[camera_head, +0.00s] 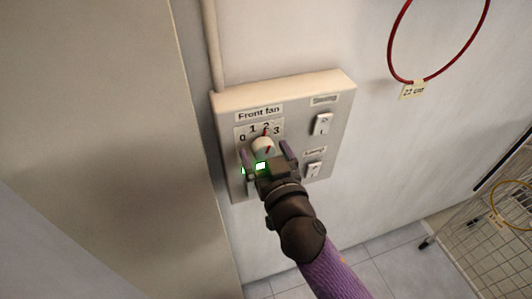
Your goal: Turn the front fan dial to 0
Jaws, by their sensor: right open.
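The front fan dial (262,145) is a small cream knob on a wall panel, under the label "Front fan" (259,113). The numbers 0, 1, 2 and 3 run around it, with 0 at its left. A red mark on the dial appears to point up near 2. My right gripper (268,154) is open at the dial, one finger on each side of it. I cannot tell whether the fingers touch the knob. The gripper body hides the panel below the dial. My left gripper is not in view.
The beige panel (300,103) also has two white rocker switches, an upper one (323,124) and a lower one (314,169), right of the dial. A red hoop (391,62) with a tag hangs at upper right. A wire rack (480,245) stands at lower right.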

